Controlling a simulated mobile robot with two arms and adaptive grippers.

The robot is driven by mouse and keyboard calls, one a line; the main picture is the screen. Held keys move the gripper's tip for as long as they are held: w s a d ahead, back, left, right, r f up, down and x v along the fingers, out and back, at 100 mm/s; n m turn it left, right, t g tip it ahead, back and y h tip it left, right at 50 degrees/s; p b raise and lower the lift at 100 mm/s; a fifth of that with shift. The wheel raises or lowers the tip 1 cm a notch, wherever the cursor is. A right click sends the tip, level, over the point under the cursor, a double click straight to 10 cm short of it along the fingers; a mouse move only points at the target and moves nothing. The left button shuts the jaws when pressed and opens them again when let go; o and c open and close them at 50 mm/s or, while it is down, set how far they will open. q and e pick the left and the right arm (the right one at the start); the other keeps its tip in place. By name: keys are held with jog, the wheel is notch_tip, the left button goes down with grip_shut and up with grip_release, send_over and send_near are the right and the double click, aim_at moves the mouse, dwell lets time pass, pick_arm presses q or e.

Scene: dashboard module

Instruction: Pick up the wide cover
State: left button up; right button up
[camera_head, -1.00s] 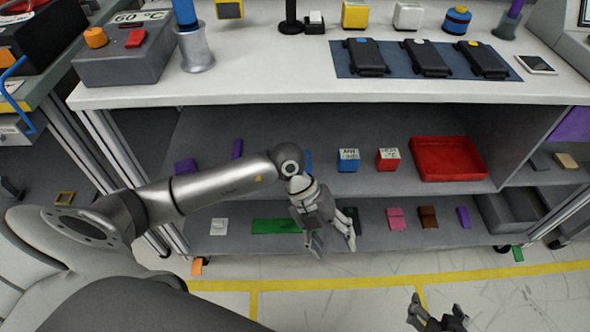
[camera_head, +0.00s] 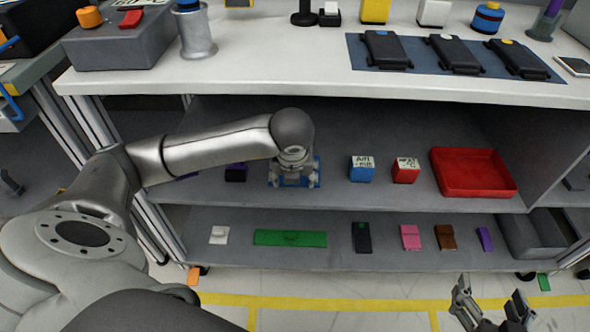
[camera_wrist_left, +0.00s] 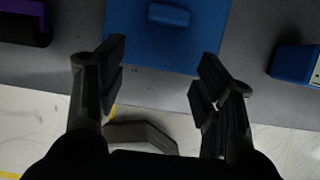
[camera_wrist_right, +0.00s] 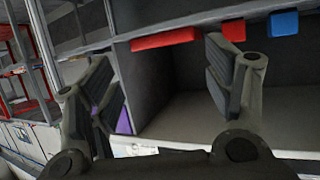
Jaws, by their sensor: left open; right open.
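A flat blue cover (camera_head: 318,172) with a raised block handle lies on the upper shelf under the bench, mostly hidden by my left gripper (camera_head: 293,182). In the left wrist view the blue cover (camera_wrist_left: 155,45) and its handle (camera_wrist_left: 169,15) show beyond the open, empty fingers (camera_wrist_left: 162,72). The fingers are over its near edge, the handle farther on; contact cannot be told. A long green cover (camera_head: 270,238) with a small handle lies on the lower shelf. My right gripper (camera_head: 490,297) is open and empty in front of the shelves, low at the right.
On the upper shelf, a blue box (camera_head: 362,170), a red box (camera_head: 405,172) and a red tray (camera_head: 450,180) stand right of the blue cover. A dark and purple piece (camera_head: 236,173) lies to its left. The bench top (camera_head: 280,72) overhangs the shelf. Several small parts lie on the lower shelf.

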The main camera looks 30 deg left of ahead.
pick_arm(q)
jog(key=w+a, duration=0.2)
jog(key=w, duration=0.1)
jog(key=shift+w+a+b, duration=0.1)
jog(key=shift+w+b, duration=0.2)
jog(key=shift+w+a+f, duration=0.25)
jog(key=shift+w+f, duration=0.15)
jog(key=shift+f, duration=0.15)
jog(key=c, duration=1.1)
pick_arm(e)
jog(key=r+t, duration=0.1)
jog(key=w+r+t, duration=0.1)
jog(key=r, duration=0.1)
jog(key=a+r+y, duration=0.1)
jog(key=shift+w+r+t, duration=0.2)
jog(key=shift+w+t, duration=0.1)
jog(key=shift+t, duration=0.1)
